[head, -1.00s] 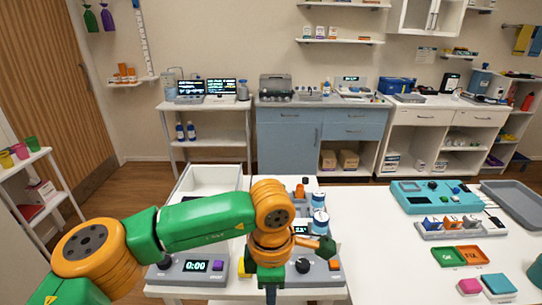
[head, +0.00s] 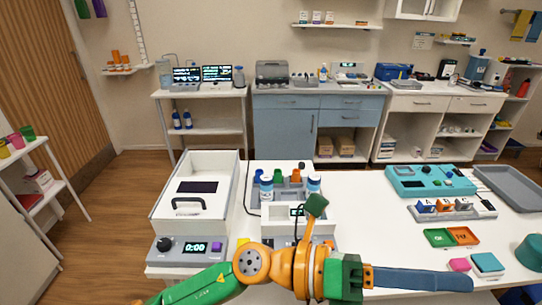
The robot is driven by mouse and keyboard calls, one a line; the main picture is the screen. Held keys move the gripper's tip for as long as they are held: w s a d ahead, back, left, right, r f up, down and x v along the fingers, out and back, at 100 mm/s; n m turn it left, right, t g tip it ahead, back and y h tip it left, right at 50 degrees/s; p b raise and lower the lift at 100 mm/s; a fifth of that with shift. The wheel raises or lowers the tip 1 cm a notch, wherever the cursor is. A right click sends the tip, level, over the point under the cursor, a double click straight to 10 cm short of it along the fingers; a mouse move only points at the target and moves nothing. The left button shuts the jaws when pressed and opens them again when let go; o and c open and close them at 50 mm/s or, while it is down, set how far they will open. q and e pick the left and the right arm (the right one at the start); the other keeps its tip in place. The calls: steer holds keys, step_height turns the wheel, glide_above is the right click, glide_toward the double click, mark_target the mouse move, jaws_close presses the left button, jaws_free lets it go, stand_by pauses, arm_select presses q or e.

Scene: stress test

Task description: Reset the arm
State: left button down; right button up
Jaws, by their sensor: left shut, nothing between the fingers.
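My left arm, green and orange, comes in from the lower left and lies across the front of the table. Its left gripper (head: 455,283) points right, with the blue-grey fingers shut and nothing held. My right arm and gripper do not show.
Behind the arm stand a white machine with a handled lid and timer panel (head: 195,247), and a grey holder with blue-white jars (head: 266,187). To the right are a teal device (head: 430,182), green and orange trays (head: 439,238) and a teal bowl (head: 530,252).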

arm_select(q)
steer(key=w+a+r+n+t, duration=0.2)
steer(key=w+a+n+t, duration=0.4)
steer(key=n+t, duration=0.45)
steer(key=w+a+r+n+t, duration=0.1)
steer(key=w+a+n+t, duration=0.3)
steer(key=w+n+t, duration=0.55)
steer(key=w+a+f+n+t+y, duration=0.2)
steer(key=w+a+f+n+y, duration=0.1)
steer(key=a+f+n+y, duration=1.5)
steer(key=s+a+f+n+g+y, duration=0.1)
steer(key=s+a+f+n+g, duration=0.4)
steer(key=s+f, duration=0.5)
steer(key=s+a+f+n+g, duration=0.2)
steer(key=s+f+g, duration=0.5)
steer(key=s+f, duration=0.25)
steer(key=s+f+g, duration=0.1)
steer(key=s+f, duration=0.1)
steer(key=f, duration=0.7)
steer(key=s+f+g, duration=0.1)
steer(key=s+f, duration=0.2)
steer(key=f, duration=0.6)
steer(key=s+a+f+g, duration=0.1)
steer(key=s+a+f, duration=0.1)
steer(key=s+f, duration=0.7)
steer(key=shift+s+a+y, duration=0.2)
steer(key=shift+s+y, duration=0.1)
steer(key=shift+s, duration=0.7)
